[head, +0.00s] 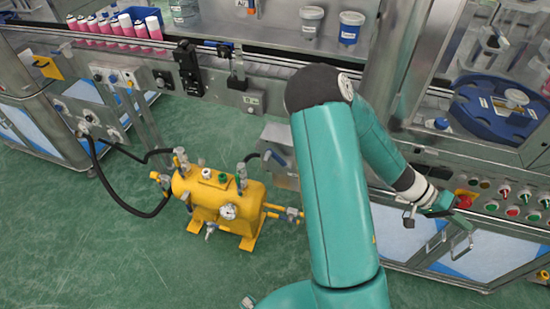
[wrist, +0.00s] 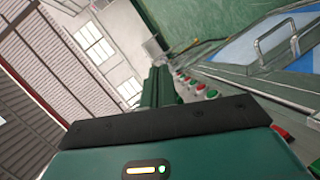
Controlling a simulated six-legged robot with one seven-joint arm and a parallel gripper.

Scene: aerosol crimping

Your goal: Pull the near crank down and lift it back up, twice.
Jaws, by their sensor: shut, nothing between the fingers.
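My gripper (head: 456,213) is at the right of the head view, in front of the machine's button panel. In the wrist view its dark green fingers (wrist: 159,84) are together with nothing between them, and they point along the row of buttons. I cannot pick out the near crank with certainty in either view. No crank is seen touching my gripper. My own arm hides part of the machine front in the middle of the head view.
Red and green buttons (head: 512,211) line the panel close to my gripper. A cabinet handle (head: 462,243) is below it. A yellow tank (head: 226,203) with valves and a black hose stands on the green floor. Pink cans (head: 118,27) stand on the conveyor at the back left.

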